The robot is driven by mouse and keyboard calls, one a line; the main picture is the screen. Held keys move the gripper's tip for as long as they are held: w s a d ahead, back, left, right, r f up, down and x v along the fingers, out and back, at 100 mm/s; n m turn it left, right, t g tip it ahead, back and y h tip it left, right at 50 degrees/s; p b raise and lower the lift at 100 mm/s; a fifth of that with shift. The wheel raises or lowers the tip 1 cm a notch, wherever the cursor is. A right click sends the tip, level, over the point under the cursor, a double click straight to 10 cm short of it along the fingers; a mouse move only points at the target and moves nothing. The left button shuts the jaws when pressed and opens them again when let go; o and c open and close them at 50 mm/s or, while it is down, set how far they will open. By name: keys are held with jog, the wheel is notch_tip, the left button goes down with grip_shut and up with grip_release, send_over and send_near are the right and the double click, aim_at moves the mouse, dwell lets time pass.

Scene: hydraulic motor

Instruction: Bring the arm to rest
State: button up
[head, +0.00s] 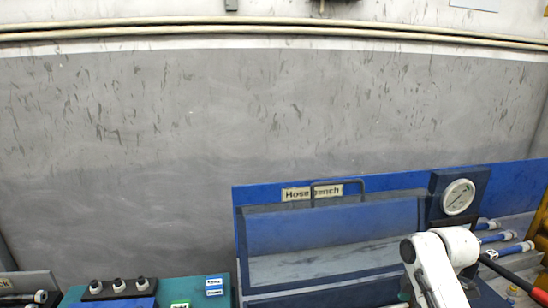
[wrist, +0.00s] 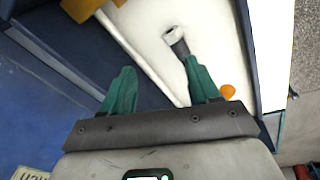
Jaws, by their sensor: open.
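My gripper (wrist: 156,66) shows in the wrist view with two green fingers spread apart. It is open, and nothing is clamped between the fingers. A white and dark cylindrical fitting (wrist: 174,36) lies beyond the right fingertip; I cannot tell whether they touch. In the head view a white joint of my arm (head: 440,262) shows at the lower right, in front of the blue hose bench (head: 330,228). The gripper itself is hidden or out of frame there.
A pressure gauge (head: 458,197) stands at the bench's right, near blue-and-white hose ends (head: 507,249). A teal box (head: 205,285) and a block with several knobs (head: 118,287) are at lower left. An orange round thing (wrist: 228,91) lies beside the right finger.

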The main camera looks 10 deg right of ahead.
jog(key=s+a+f+m, duration=0.2)
jog(key=s+a, duration=0.1)
jog(key=a, duration=0.1)
jog(key=s+a+f+m+t, duration=0.1)
jog(key=s+a+f+m, duration=0.1)
jog(key=s+a, duration=0.2)
jog(key=s+a+f+m+t, duration=0.1)
jog(key=s+a+f+m, duration=0.2)
jog(key=a, duration=0.2)
jog(key=shift+s+y, duration=0.2)
jog(key=shift+y, duration=0.2)
jog(key=s+m, duration=0.1)
jog(key=s, duration=0.1)
jog(key=s+m, duration=0.1)
jog(key=s, duration=0.2)
jog(key=s+a+m, duration=0.1)
jog(key=s+m, duration=0.1)
jog(key=shift+s+f+t+h, duration=0.25)
jog(key=shift+s+t+h, duration=0.05)
jog(key=shift+t, duration=0.1)
jog(key=s+d+f+m+g, duration=0.1)
jog(key=s+f, duration=0.1)
jog(key=s, duration=0.6)
jog(key=s+d+f+m+g+h, duration=0.1)
jog(key=s+d+f+m+g, duration=0.1)
jog(key=s, duration=0.6)
jog(key=shift+s+f+m+g, duration=0.3)
jog(key=shift+s+f, duration=0.05)
jog(key=shift+s, duration=0.05)
